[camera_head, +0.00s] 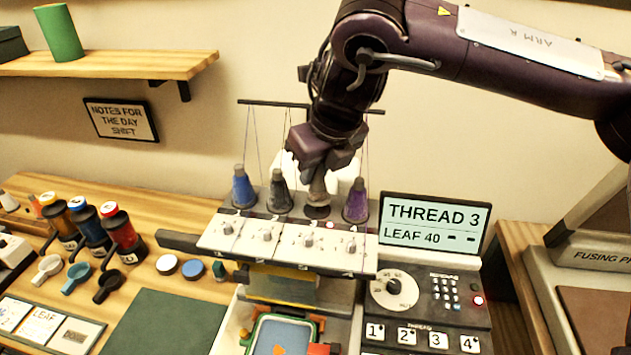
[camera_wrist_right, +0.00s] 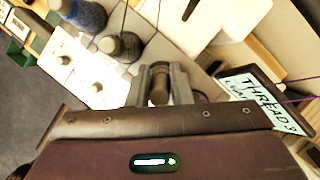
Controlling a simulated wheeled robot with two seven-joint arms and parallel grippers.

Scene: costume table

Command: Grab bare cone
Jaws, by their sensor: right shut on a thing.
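The bare cone (camera_head: 317,187) is brownish grey without thread and stands third from the left in the row on the embroidery machine. My right gripper (camera_head: 318,172) reaches down from above and is shut on its top. In the right wrist view the cone (camera_wrist_right: 160,84) sits between the two fingers of my right gripper (camera_wrist_right: 161,80). The cone's base appears still at its dark seat; I cannot tell whether it is lifted. My left gripper is not in view.
Close beside it stand a dark grey cone (camera_head: 280,193), a blue cone (camera_head: 243,190) and a purple cone (camera_head: 356,202). Thin threads hang from the rack bar (camera_head: 270,103) above. A display (camera_head: 432,224) reading THREAD 3 stands at the right. Dye bottles (camera_head: 122,235) stand left.

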